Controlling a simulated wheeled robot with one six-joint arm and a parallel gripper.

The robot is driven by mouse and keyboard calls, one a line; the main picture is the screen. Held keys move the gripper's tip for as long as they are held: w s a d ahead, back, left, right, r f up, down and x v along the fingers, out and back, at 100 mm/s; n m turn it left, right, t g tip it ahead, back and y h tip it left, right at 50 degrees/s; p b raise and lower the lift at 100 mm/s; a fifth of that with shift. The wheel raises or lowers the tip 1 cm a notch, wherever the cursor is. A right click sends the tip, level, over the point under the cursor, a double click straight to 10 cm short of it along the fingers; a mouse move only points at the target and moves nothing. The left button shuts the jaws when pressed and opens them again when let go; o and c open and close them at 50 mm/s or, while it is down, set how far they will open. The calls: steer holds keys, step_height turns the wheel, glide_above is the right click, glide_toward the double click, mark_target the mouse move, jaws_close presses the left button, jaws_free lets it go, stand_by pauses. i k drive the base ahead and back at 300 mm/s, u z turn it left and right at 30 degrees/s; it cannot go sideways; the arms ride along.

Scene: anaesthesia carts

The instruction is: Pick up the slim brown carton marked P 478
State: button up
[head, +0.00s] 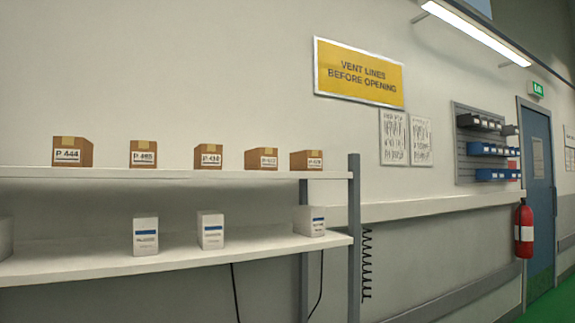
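Several brown cartons stand in a row on the white upper shelf (110,173). The leftmost, a wide carton (86,152), reads P 444. A narrow carton (143,154) to its right seems to read P 465 or similar. Another narrow carton (208,156) stands mid-shelf, its label looking like P 4 with blurred last digits. A lower, wider carton (262,158) has an unreadable label. The rightmost carton (306,160) stands near the grey post, its label also blurred. I cannot tell which one is marked P 478. My gripper is not in view.
White boxes with blue bands, including one (146,236) and another (210,230), stand on the lower shelf (90,264). A grey post (354,240) bounds the shelf's right end. A coiled cable (367,265) hangs beside it. A red extinguisher (524,229) hangs near the blue door (538,190).

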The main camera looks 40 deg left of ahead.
mark_target(307, 161)
steer(key=u, duration=0.65)
steer(key=i, duration=0.8)
steer(key=u, duration=0.9)
